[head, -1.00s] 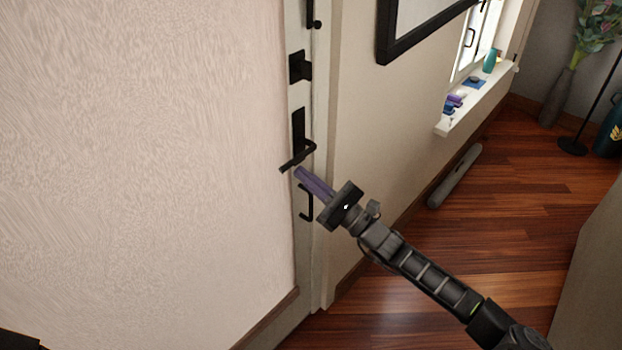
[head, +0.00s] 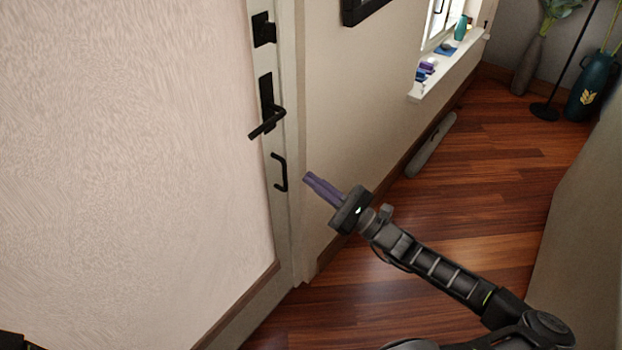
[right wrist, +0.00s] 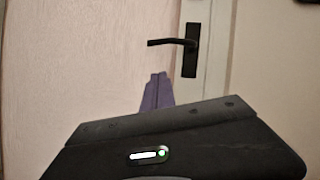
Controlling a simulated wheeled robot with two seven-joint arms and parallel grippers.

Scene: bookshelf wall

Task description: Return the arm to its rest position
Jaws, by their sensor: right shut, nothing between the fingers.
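My right gripper (head: 309,179) has purple fingers that are shut with nothing between them. In the head view it is held out in front of the wall, to the right of the door edge and apart from the black lever handle (head: 267,122). My right arm (head: 440,270) comes in from the lower right. In the right wrist view the shut fingertips (right wrist: 158,78) show below and left of the lever handle (right wrist: 174,42). My left gripper is not in view.
A black pull handle (head: 281,172) sits below the lever on the door's edge strip. A windowsill (head: 440,75) with small items juts from the wall. A grey cylinder (head: 432,146) lies along the wall. Vases (head: 590,88) stand at the back right. The wooden floor between is clear.

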